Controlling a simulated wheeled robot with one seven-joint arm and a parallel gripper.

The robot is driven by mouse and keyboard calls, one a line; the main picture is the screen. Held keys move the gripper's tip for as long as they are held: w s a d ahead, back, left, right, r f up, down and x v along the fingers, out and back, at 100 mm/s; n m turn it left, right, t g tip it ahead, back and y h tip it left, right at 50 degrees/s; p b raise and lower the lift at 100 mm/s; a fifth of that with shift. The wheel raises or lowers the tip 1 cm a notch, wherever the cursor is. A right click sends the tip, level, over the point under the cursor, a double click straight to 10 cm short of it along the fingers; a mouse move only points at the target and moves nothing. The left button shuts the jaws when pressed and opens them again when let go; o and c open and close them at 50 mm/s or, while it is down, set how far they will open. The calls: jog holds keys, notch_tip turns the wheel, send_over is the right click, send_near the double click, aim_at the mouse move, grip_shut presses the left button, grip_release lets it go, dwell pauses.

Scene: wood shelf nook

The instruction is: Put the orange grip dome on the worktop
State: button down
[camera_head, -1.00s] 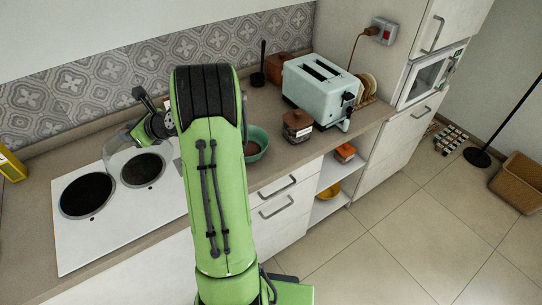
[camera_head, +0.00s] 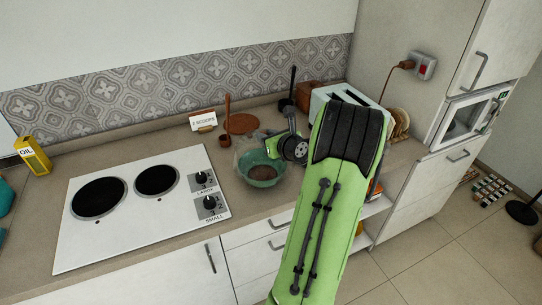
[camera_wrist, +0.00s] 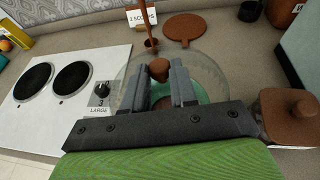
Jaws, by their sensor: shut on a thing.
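The orange grip dome is a clear see-through dome (camera_wrist: 212,76) with an orange-brown knob (camera_wrist: 159,70) on top. My gripper (camera_wrist: 160,75) is shut on the knob, one grey finger on each side. In the head view the dome (camera_head: 244,148) is faint, in front of and around the near end of my gripper (camera_head: 280,148), by the green bowl (camera_head: 262,181). The bowl's rim shows through the dome in the wrist view. I cannot tell whether the dome touches the bowl. The worktop (camera_head: 120,153) is the beige counter around the hob.
The white hob (camera_head: 140,222) lies left, with bare burners. A "2 scoops" card (camera_head: 203,120), a wooden round board (camera_head: 241,123) and a pot with a spoon (camera_head: 226,130) stand behind. The toaster (camera_head: 345,98) and a lidded jar (camera_wrist: 292,115) are right. An oil box (camera_head: 34,157) is far left.

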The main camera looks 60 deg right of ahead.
jog(key=shift+f+b, duration=0.45)
jog(key=shift+f, duration=1.3)
jog(key=shift+f, duration=0.2)
jog(key=shift+f, duration=0.4)
jog(key=c, duration=0.9)
grip_release()
jog(key=shift+r, duration=0.1)
